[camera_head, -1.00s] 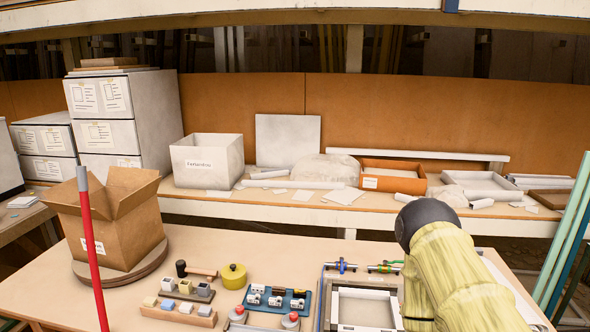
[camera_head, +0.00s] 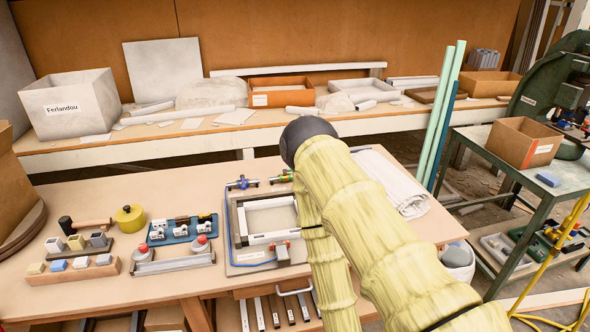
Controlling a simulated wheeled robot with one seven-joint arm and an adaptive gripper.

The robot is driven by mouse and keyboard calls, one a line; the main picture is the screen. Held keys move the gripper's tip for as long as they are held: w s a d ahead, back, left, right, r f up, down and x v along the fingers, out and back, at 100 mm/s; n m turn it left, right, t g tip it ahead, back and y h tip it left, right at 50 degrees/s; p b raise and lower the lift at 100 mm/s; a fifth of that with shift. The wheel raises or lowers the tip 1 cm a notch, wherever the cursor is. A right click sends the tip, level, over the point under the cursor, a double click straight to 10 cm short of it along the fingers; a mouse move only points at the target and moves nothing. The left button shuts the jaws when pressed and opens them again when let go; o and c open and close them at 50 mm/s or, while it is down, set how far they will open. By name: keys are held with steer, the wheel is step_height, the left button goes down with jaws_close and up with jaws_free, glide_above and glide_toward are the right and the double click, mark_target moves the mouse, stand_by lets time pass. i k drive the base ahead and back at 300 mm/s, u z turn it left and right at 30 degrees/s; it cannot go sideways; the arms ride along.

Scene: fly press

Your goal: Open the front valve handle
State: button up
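Two small valves stand at the back edge of the framed fixture on the wooden table. The left valve (camera_head: 242,183) has a blue body with small coloured parts. The right valve (camera_head: 282,177) is green and blue, close to my arm's black elbow cap. Their handles are too small to tell whether they are open or closed, and I cannot tell which is the front one. The fixture (camera_head: 236,255) has a pale plate, a square frame and a blue hose on its left. My sleeved arm covers its right side. My gripper is not in view.
A white cloth (camera_head: 392,183) lies right of my arm. Green poles (camera_head: 445,115) and a green press (camera_head: 550,85) stand further right.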

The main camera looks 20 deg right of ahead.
mark_target(242, 176)
steer(key=z, duration=0.85)
steer(key=i, duration=0.35)
steer(key=u, duration=0.6)
